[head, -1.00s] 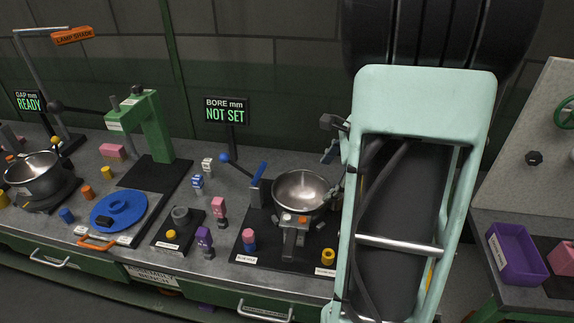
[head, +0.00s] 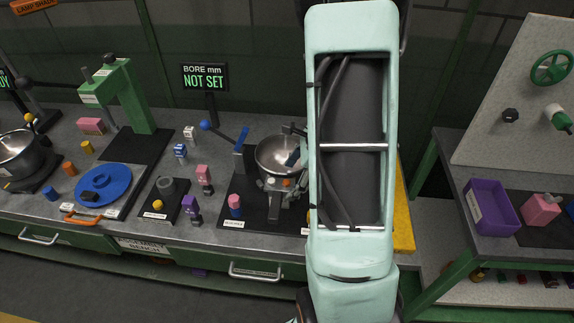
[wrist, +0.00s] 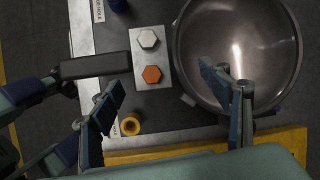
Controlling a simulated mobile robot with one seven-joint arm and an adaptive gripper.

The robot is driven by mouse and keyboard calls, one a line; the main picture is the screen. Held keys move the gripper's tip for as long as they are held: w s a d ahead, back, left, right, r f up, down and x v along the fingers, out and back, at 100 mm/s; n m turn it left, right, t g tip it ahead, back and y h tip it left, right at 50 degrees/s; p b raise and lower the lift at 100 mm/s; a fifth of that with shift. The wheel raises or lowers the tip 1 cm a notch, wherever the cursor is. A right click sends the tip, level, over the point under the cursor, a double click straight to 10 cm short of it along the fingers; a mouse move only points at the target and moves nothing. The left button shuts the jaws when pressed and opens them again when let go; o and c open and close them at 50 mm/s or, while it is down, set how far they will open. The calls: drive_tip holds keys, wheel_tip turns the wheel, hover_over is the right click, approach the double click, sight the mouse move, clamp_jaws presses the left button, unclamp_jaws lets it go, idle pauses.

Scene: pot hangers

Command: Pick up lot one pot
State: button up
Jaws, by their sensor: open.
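A round shiny metal pot (head: 272,158) sits in a dark fixture on the bench, in front of the "BORE mm NOT SET" sign. A second metal pot (head: 14,150) stands at the far left edge; I cannot read which is lot one. My gripper (head: 296,146) is open at the first pot's right side, partly hidden by my arm. In the wrist view that pot (wrist: 270,55) fills the upper right. One finger of my gripper (wrist: 162,84) is over the pot's inside, the other outside it.
A plate with a grey and an orange hex bolt (wrist: 152,72) lies beside the pot. A yellow ring (wrist: 130,124) is near the fingers. A blue-handled lever (head: 241,141), a green press (head: 125,95) and small coloured pegs stand left. A purple bin (head: 490,207) is on the right table.

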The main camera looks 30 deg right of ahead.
drive_tip(key=shift+w+a+f, duration=0.1)
drive_tip(key=shift+f, duration=0.3)
